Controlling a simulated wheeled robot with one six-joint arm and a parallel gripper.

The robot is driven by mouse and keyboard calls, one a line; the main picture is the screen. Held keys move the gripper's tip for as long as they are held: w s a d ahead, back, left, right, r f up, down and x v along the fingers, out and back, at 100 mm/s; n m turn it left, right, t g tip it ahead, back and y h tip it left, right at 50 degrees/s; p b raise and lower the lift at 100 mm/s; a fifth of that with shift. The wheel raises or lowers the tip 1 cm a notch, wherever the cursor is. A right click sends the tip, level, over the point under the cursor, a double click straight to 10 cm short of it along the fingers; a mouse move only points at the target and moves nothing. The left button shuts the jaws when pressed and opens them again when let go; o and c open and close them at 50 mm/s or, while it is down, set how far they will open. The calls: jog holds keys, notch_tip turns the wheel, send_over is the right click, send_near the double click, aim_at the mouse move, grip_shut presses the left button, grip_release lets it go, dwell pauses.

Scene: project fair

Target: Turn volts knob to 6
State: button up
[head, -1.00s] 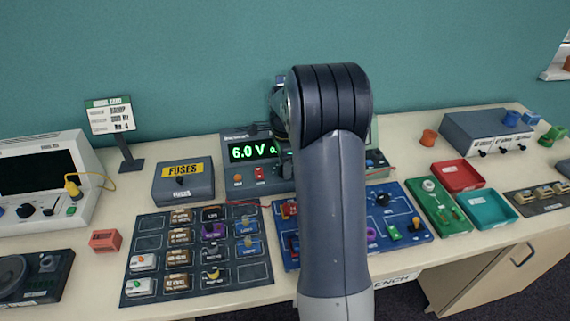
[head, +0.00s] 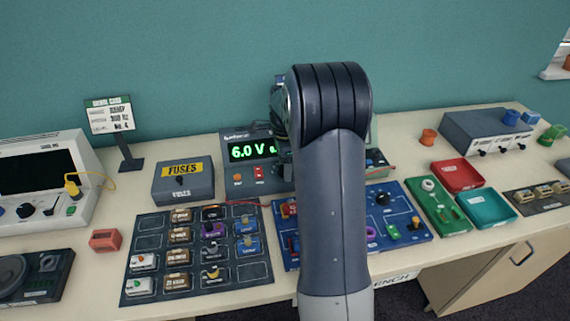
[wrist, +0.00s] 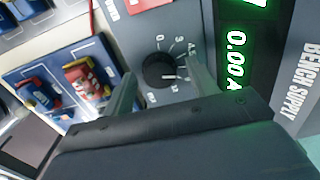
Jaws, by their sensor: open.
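The bench supply (head: 262,187) stands at the back of the table, and its green display (head: 252,151) reads 6.0 V in the head view. The wrist view shows the black round volts knob (wrist: 158,70) on its grey panel, with a number scale around it. A pale pointer mark on the knob points right in that view. My gripper (wrist: 162,68) is open, with one finger on each side of the knob; I cannot tell whether either finger touches it. In the head view my arm hides the knob and the gripper. The current display (wrist: 235,60) reads 0.00 A.
A fuses box (head: 183,181) stands left of the supply. A component tray (head: 145,243) and a blue circuit board (head: 408,202) lie in front. Red (head: 458,177) and teal (head: 486,210) trays lie to the right.

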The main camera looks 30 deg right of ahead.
jog(key=shift+r, duration=0.1)
notch_tip(320, 180, up, 11)
dwell(0.5)
jog(key=shift+f, duration=0.2)
notch_tip(320, 180, down, 10)
jog(key=shift+f, duration=0.45)
jog(key=shift+r, duration=0.2)
